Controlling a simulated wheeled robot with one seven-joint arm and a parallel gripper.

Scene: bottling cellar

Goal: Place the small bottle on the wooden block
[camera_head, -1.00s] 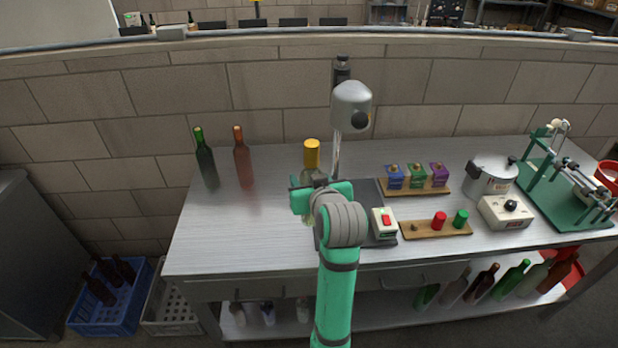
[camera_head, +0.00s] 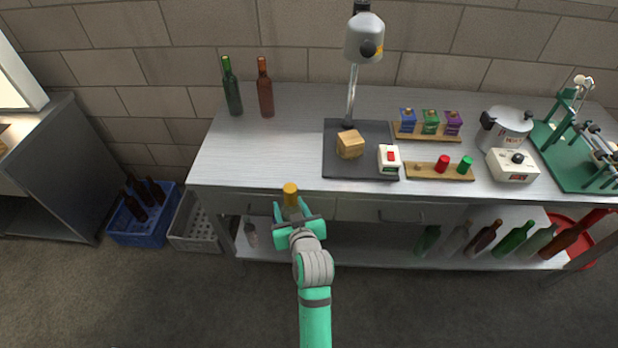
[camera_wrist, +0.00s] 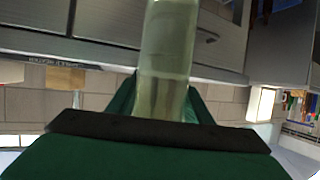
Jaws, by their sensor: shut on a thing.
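In the wrist view the bottle's pale greenish body (camera_wrist: 168,50) stands between the fingers. In the head view it is held in front of the workbench's front edge; its lower part is hidden by my gripper. The wooden block (camera_head: 350,144) sits on the dark base plate (camera_head: 341,168) of the press-like stand, behind and to the right of my gripper. Nothing is on top of the block.
A lamp-like grey head on a post (camera_head: 364,38) rises behind the block. A white box with a red switch (camera_head: 389,158) stands right of the block. A green bottle (camera_head: 231,87) and a brown bottle (camera_head: 265,88) stand at the back left. The bench's front left is clear.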

